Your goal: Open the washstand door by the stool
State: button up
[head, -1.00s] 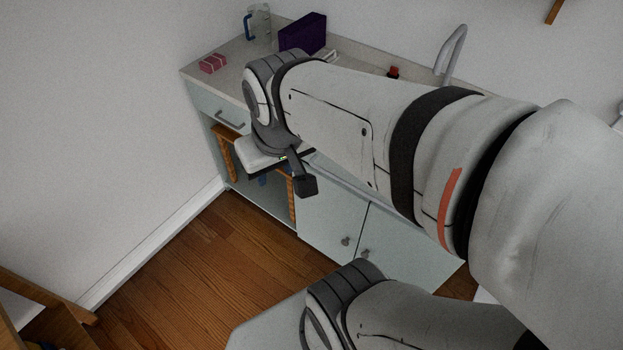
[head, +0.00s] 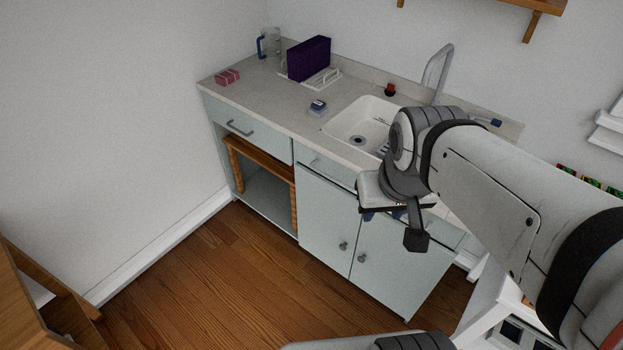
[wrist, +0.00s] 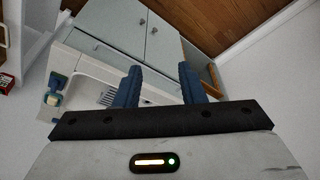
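The washstand (head: 255,105) is pale green with a grey top and a sink. Its left door (head: 325,215), beside the wooden stool (head: 262,160), is closed, with a round knob (head: 343,245) near its right edge. The right door (head: 385,262) is also closed. The stool stands in the open bay left of the doors. My gripper (head: 392,208) is in front of the washstand below the sink, apart from the left door's knob and up to its right. In the wrist view my gripper (wrist: 158,68) has its blue fingers apart and empty; the left door (wrist: 163,48) shows beyond them.
A drawer (head: 245,125) sits above the stool's bay. A purple box (head: 309,58), a jug (head: 272,42) and a pink block (head: 227,76) stand on the top. The wooden floor (head: 240,270) before the doors is clear. A white piece of furniture (head: 490,305) stands at right.

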aim_at(330, 221)
jog(key=u, duration=0.1)
jog(key=i, duration=0.95)
jog(key=z, duration=0.15)
jog(key=k, duration=0.5)
jog(key=u, duration=0.3)
jog(key=i, duration=0.25)
jog(key=u, duration=0.55)
